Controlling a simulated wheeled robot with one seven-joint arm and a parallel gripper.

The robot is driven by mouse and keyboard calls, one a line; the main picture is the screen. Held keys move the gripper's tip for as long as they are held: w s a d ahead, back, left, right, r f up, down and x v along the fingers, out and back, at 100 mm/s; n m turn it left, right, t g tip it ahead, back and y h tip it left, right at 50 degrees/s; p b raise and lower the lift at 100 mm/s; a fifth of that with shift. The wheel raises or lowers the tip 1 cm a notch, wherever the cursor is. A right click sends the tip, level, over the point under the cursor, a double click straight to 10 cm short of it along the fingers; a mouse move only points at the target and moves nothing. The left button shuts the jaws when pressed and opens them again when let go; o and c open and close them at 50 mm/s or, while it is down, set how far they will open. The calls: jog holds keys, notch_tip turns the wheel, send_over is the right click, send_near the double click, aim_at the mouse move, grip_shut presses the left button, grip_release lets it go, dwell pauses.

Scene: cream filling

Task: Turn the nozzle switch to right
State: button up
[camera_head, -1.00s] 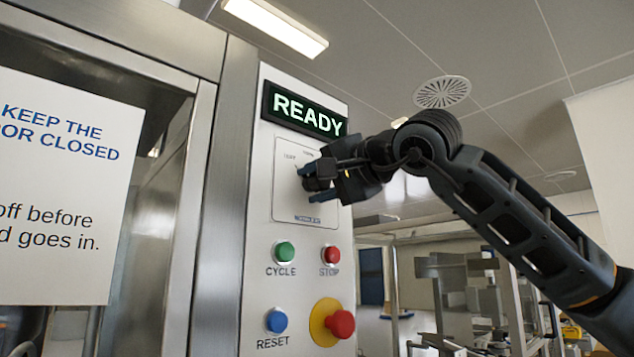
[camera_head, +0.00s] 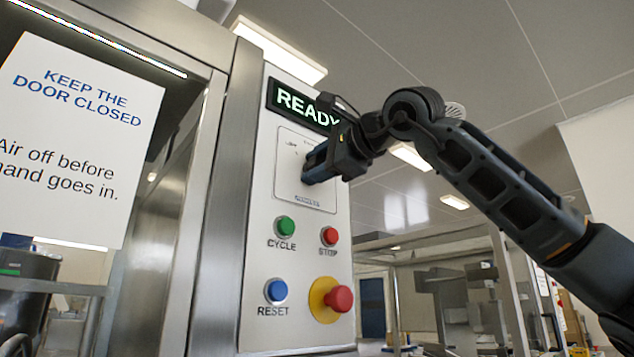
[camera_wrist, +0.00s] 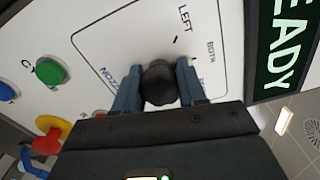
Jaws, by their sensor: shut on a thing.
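The nozzle switch is a round black knob (camera_wrist: 158,84) on a framed white plate (camera_head: 292,192) of the control panel. In the wrist view the plate shows the printed words LEFT and BOTH, with a third position label hidden near the right finger. My gripper (camera_wrist: 159,88) is shut on the knob, one blue finger on each side. In the head view my gripper (camera_head: 318,166) covers the knob and part of the plate. Which label the knob points to cannot be told.
Below the plate are a green CYCLE button (camera_head: 285,226), a red STOP button (camera_head: 329,236), a blue RESET button (camera_head: 276,292) and a red emergency stop (camera_head: 338,298). A lit READY display (camera_head: 297,104) sits just above. A warning sign (camera_head: 80,130) hangs at left.

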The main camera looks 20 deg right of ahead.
jog(key=m+b, duration=0.5)
jog(key=m, duration=0.1)
jog(key=shift+a+f, duration=0.1)
jog(key=shift+a, duration=0.05)
jog(key=shift+r+m+b, duration=0.25)
jog(key=shift+m+b, duration=0.75)
jog(key=shift+m, duration=0.7)
jog(key=shift+s+r+m, duration=0.1)
jog(key=shift+r+m, duration=0.1)
jog(key=shift+m, duration=0.1)
jog(key=o, duration=0.8)
jog(key=shift+o, duration=1.2)
jog(key=shift+f, duration=0.1)
jog(key=shift+s+d+f, duration=0.1)
jog(key=shift+s+d, duration=0.2)
jog(key=shift+s, duration=0.1)
jog(key=b+v, duration=0.1)
jog(key=v, duration=0.5)
jog(key=shift+s, duration=0.4)
